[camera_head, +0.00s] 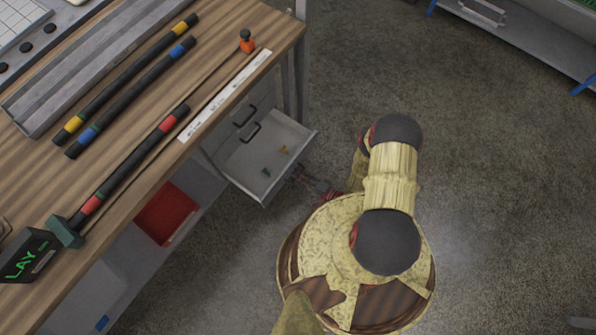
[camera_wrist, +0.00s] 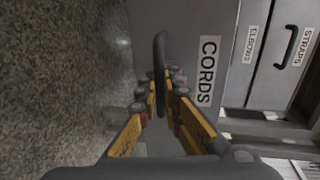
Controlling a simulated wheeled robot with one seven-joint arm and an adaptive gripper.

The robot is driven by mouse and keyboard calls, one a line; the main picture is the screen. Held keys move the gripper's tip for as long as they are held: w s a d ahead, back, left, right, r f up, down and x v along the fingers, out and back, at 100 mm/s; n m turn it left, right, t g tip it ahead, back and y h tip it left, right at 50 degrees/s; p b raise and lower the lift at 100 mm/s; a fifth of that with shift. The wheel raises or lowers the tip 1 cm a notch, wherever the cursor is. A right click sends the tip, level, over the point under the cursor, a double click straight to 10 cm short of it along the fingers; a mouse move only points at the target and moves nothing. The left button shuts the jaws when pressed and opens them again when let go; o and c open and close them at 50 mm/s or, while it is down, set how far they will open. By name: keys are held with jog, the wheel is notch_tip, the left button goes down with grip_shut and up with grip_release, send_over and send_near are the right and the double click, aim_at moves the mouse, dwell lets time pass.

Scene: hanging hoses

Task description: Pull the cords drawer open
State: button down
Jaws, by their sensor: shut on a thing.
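The cords drawer (camera_head: 241,153) stands pulled out from under the workbench in the head view, its inside showing. A small greenish piece and a small yellowish piece lie in it. In the wrist view its grey front (camera_wrist: 183,22) bears the label CORDS (camera_wrist: 208,70). Its dark handle (camera_wrist: 160,48) stands between the fingers of my gripper (camera_wrist: 163,95), which is shut on it. My gripper (camera_head: 318,188) is at the drawer's front in the head view, small and partly hidden by my arm.
Drawers labelled ELBOWS (camera_wrist: 251,45) and STRAPS (camera_wrist: 292,55) are beside it. The wooden bench (camera_head: 140,75) holds several dark hoses with coloured bands. A red bin (camera_head: 168,212) sits below the bench. Open floor (camera_head: 500,190) lies to the right.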

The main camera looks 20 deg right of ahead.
jog(key=c, duration=2.3)
grip_release()
